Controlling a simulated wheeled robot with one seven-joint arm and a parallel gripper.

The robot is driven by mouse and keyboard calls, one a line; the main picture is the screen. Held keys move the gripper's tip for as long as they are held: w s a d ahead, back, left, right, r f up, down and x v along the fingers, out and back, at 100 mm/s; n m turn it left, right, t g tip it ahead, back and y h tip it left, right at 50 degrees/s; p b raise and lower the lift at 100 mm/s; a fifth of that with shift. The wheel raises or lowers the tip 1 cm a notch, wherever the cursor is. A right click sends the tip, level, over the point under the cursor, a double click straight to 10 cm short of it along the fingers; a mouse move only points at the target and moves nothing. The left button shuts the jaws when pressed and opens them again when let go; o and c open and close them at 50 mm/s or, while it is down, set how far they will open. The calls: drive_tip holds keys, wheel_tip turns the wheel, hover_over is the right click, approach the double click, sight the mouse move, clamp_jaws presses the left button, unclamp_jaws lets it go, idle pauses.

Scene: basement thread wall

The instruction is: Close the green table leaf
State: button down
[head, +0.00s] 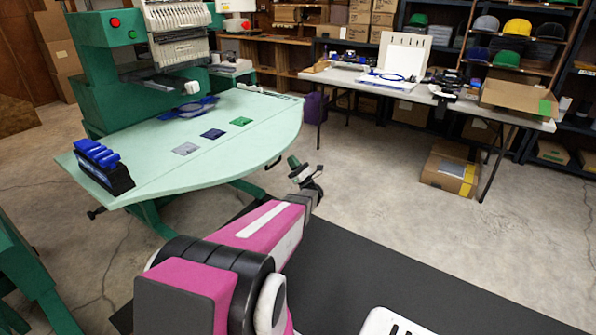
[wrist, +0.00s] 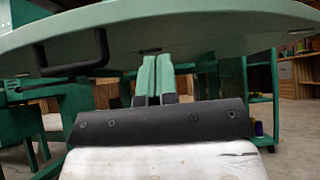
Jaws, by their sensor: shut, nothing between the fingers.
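The pale green table leaf (head: 262,148) forms the rounded front side of the green machine's table. It looks about level with the rest of the top, with a thin seam along it. In the wrist view the leaf (wrist: 215,40) spans the top of the picture, seen from low down. A black bracket-like handle (wrist: 72,68) hangs under it, left of the fingers. My gripper (head: 294,163) is just off the leaf's curved right edge, low beside it. In the wrist view my gripper (wrist: 157,58) has its green fingertips together and empty, below the leaf; contact cannot be told.
Blue spools in a black holder (head: 105,170) stand at the table's left end. Grey, navy and green patches (head: 213,133) and a blue hoop (head: 188,107) lie on top. A white worktable (head: 450,98) and a cardboard box (head: 450,170) stand behind right. The floor between is clear.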

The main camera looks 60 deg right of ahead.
sight(290, 145)
drive_tip(key=shift+r, duration=2.25)
drive_tip(key=shift+r, duration=0.1)
drive_tip(key=shift+s+r+g, duration=0.1)
drive_tip(key=shift+r+g, duration=0.4)
drive_tip(key=shift+r, duration=0.5)
